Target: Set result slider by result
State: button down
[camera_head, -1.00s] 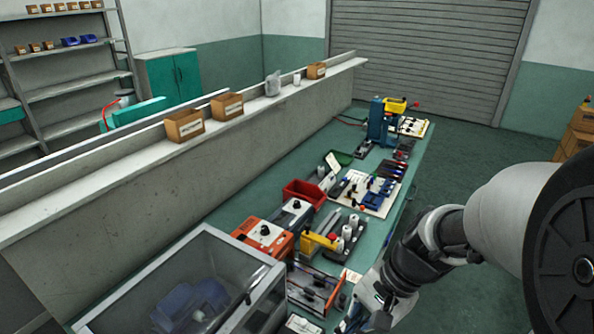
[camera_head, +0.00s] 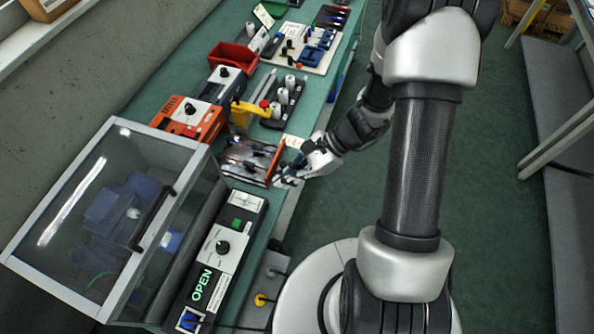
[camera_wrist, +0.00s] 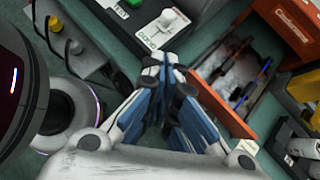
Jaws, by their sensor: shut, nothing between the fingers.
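A long black control panel (camera_head: 227,250) stands in front of the clear-lidded enclosure. It has a white plate with a dark knob, a green button (camera_head: 237,223) and a display reading OPEN (camera_head: 201,285). I cannot tell surely which control is the result slider. My gripper (camera_head: 283,181) is low by the bench's front edge, right of the panel's far end.
The clear-lidded enclosure (camera_head: 118,215) stands left of the panel. A grey box with a yellow knob (camera_head: 262,300) is at its front. An orange-fronted drawer with tools (camera_head: 250,162) lies close behind my gripper.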

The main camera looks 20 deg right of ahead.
aim_at(238, 197)
jog(key=b+x, duration=0.1)
jog(key=x, duration=0.3)
jog(key=shift+s+d+f, duration=0.1)
jog(key=a, duration=0.2)
jog(key=shift+a+r+b, duration=0.25)
jog(key=shift+b, duration=0.1)
jog(key=shift+a, duration=0.5)
jog(key=shift+a+r, duration=0.1)
jog(key=shift+w+a, duration=1.05)
jog(key=shift+a, duration=0.05)
jog(key=shift+d, duration=0.1)
